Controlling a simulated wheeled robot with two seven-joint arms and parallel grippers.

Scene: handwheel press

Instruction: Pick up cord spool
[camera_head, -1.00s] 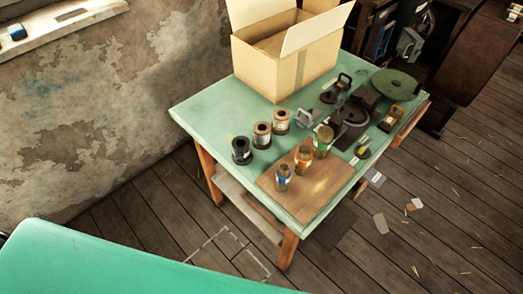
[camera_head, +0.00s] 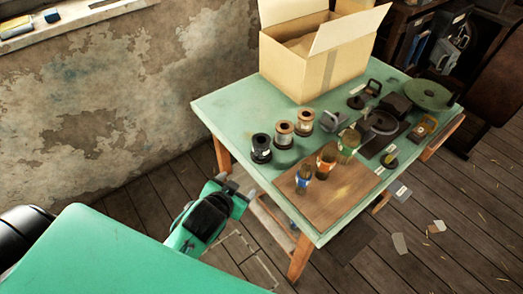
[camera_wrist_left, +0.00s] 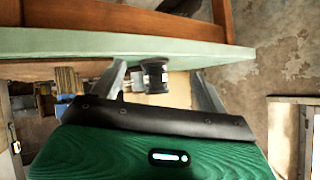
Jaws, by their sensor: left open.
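Three spools stand in a row on the green table (camera_head: 225,108): a black one (camera_head: 261,148) nearest, then two with brown flanges and pale winding, the middle one (camera_head: 284,135) and the far one (camera_head: 303,121). I cannot tell which is named cord spool. My left gripper (camera_head: 236,188) is open and empty, in front of the table's near-left edge and short of the spools. In the left wrist view, a dark spool (camera_wrist_left: 155,76) shows beyond the table edge, between the two spread fingers in the picture. My right gripper is not in view.
An open cardboard box (camera_head: 300,70) stands behind the spools. Bottles, one of them orange (camera_head: 326,160), stand on or beside a brown board (camera_head: 325,205) to the right. Dark metal parts and a green disc (camera_head: 428,94) fill the far right. The table's left corner is clear.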

